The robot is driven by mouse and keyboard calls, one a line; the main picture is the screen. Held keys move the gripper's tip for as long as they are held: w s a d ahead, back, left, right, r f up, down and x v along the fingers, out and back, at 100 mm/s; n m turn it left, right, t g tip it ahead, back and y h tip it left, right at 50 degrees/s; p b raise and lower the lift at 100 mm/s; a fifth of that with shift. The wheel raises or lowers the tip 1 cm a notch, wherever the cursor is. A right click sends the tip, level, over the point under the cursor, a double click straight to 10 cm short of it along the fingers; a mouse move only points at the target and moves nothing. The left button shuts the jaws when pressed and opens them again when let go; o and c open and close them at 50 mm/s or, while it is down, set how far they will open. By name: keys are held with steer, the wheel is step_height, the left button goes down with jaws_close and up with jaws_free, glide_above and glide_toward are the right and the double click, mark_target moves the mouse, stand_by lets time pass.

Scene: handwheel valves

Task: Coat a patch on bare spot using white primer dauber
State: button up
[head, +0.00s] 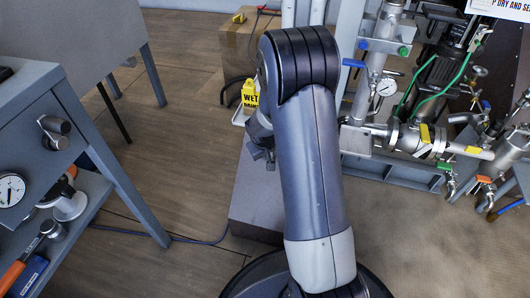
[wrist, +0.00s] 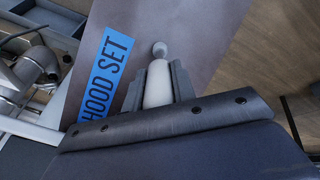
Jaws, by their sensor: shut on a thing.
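In the wrist view my gripper (wrist: 157,78) is shut on the white primer dauber (wrist: 157,90), a pale bottle shape with a round grey tip. The tip points away from the jaws, over a grey surface (wrist: 205,35) with a blue "HOOD SET" label (wrist: 106,72) to its left. I cannot tell whether the tip touches the surface. In the head view my arm hides most of the gripper (head: 262,152), and the dauber is not visible. I cannot make out a distinct bare spot in either view.
A grey block (head: 262,195) stands beside my arm. Behind it are a cardboard box (head: 230,45) and a yellow "WET" sign (head: 250,93). Pipework with valves (head: 405,135) fills the right. A grey shelf cart (head: 60,125) stands left, with open floor (head: 185,130) between.

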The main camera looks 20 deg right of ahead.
steer(key=shift+w+a, duration=0.1)
steer(key=w+a+b, duration=0.1)
steer(key=w+a, duration=0.3)
steer(key=a, duration=0.2)
steer(key=shift+w, duration=0.25)
stand_by(0.4)
steer(key=s+a+r+p, duration=0.1)
steer(key=s+a+r, duration=0.1)
steer(key=s+r, duration=0.1)
steer(key=shift+v, duration=0.75)
steer(key=shift+s+a+r+p, duration=0.3)
steer(key=shift+s+r, duration=0.1)
steer(key=shift+r, duration=0.15)
steer(key=shift+s+a+r+p, duration=0.25)
steer(key=shift+s+r, duration=0.15)
steer(key=shift+r, duration=0.15)
